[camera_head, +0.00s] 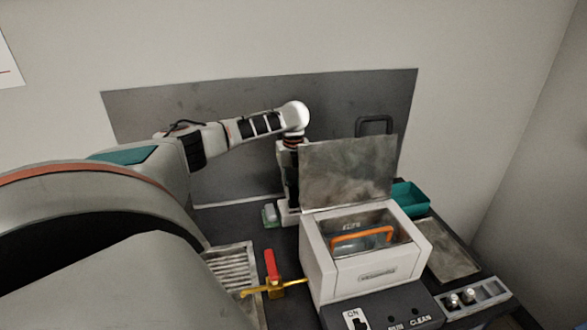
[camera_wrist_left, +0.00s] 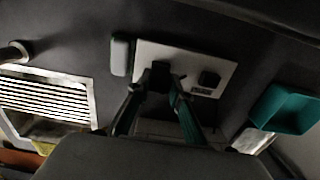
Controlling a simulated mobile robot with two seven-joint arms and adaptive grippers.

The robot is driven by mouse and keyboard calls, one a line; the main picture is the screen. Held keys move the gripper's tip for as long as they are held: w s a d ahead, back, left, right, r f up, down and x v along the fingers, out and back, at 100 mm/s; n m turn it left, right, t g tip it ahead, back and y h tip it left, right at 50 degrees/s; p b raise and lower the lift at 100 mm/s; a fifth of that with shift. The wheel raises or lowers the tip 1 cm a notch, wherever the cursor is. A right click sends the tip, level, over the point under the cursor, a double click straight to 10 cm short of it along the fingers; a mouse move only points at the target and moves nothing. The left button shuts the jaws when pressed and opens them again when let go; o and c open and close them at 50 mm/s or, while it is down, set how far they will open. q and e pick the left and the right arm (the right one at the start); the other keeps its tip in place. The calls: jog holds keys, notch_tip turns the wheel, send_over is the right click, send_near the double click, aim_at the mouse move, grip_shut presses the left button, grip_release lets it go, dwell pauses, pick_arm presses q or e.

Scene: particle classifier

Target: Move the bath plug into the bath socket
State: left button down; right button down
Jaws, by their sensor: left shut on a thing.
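My left gripper (camera_head: 290,196) points down behind the open bath box (camera_head: 318,262), partly hidden by its raised lid. In the left wrist view the left gripper (camera_wrist_left: 158,88) is shut on a small black block, seemingly the bath plug (camera_wrist_left: 160,72), which is largely hidden between the fingers. The plug is over the left part of a white socket plate (camera_wrist_left: 185,56); I cannot tell whether it touches the plate. A dark square (camera_wrist_left: 210,78) with a small label below it is on the plate's right part; I cannot tell if it is an empty socket. My right gripper is not in view.
A pale rounded block (camera_wrist_left: 121,55) stands beside the plate. A teal tray (camera_head: 410,197) is at the right. A slatted grille (camera_head: 230,272) and a red-handled brass valve (camera_head: 272,266) are at the left. The raised metal lid (camera_head: 345,172) stands close to my gripper.

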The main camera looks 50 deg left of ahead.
aim_at(294, 189)
pick_arm(q)
jog(key=shift+f, duration=0.6)
jog(key=c, duration=1.7)
grip_release()
jog(key=shift+f, duration=0.1)
notch_tip(294, 189, up, 12)
jog(key=shift+r, duration=0.1)
